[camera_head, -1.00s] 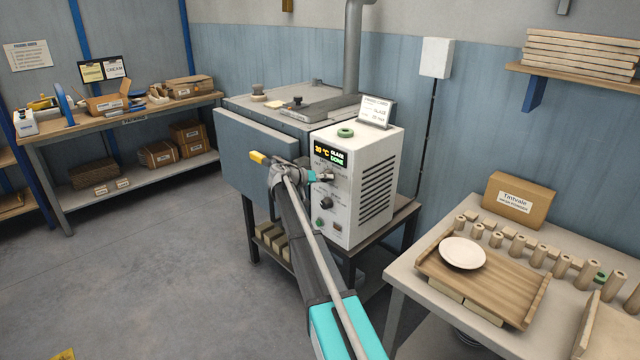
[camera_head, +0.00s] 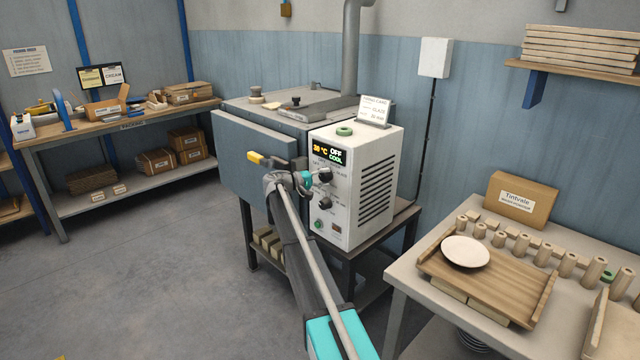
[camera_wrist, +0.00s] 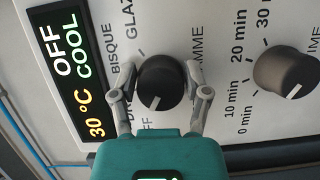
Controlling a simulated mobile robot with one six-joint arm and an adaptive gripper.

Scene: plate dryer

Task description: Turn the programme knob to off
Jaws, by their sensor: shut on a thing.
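The programme knob (camera_wrist: 160,85) is a black round knob on the white control box (camera_head: 372,145). In the wrist view its white pointer mark is directed at the lower left, toward the partly hidden "OFF" label (camera_wrist: 148,126). The display (camera_wrist: 72,75) reads "30 °C", "OFF" and "COOL"; it also shows in the head view (camera_head: 329,152). My gripper (camera_wrist: 160,88) has one finger on each side of the programme knob and is shut on it.
A second black knob, the time knob (camera_wrist: 285,72), sits right of the gripper in the wrist view. The grey dryer (camera_head: 262,150) with a yellow-ended handle (camera_head: 256,158) stands left of the box. A table (camera_head: 400,275) with a plate (camera_head: 465,251) stands at the right.

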